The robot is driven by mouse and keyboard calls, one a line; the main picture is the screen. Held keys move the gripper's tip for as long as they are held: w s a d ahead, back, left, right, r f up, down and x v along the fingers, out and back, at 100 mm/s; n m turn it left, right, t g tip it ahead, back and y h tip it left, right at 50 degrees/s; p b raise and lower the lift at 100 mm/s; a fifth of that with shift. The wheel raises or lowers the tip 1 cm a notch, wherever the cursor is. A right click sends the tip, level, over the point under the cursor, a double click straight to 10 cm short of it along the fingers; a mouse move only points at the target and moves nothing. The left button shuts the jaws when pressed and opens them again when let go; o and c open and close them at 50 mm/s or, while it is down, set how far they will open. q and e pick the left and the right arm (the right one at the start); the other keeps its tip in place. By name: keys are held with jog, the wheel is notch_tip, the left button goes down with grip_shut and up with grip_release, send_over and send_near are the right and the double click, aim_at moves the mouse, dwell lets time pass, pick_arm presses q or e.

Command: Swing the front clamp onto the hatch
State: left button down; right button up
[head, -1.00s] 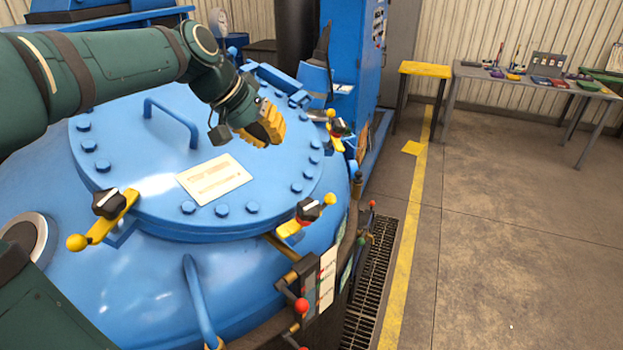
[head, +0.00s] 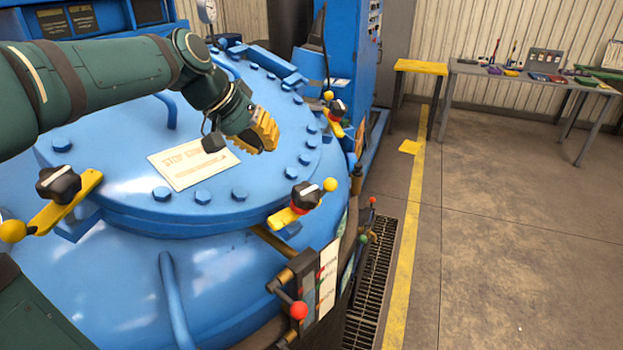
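The blue hatch (head: 120,205) is a round bolted lid with a plate, lying on the blue furnace. A clamp with a yellow bar, black knob and yellow ball (head: 300,202) sits at its near right rim; a red part shows under the knob. I cannot tell whether its bar bears on the lid. Similar clamps stand at the left rim (head: 58,195) and far right rim (head: 335,115). The frames do not label which is the front one. My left gripper (head: 264,133), with yellow fingers, hovers above the hatch, behind the near right clamp, apparently touching nothing. Its finger gap is hidden. My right gripper is out of view.
A red-knobbed lever (head: 298,310) and a curved blue pipe (head: 175,300) are at the furnace's near side. A floor grate (head: 370,290) runs along its right. A blue cabinet (head: 345,60) stands behind. Open floor lies right, before a workbench (head: 500,75).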

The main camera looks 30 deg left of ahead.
aim_at(292, 186)
pick_arm(q)
jog(key=shift+w+f, duration=0.25)
jog(key=shift+f, duration=0.05)
jog(key=b+x, duration=0.1)
jog(key=x, duration=0.8)
jog(key=shift+w+d+f, duration=0.15)
jog(key=shift+w+d, duration=0.15)
jog(key=shift+d, duration=0.35)
jog(key=shift+w+d+f, duration=0.2)
jog(key=shift+w+d, duration=0.15)
jog(key=shift+d, duration=0.25)
jog(key=shift+w+d+f, duration=0.15)
jog(key=shift+w+d, duration=0.15)
jog(key=shift+d, duration=0.35)
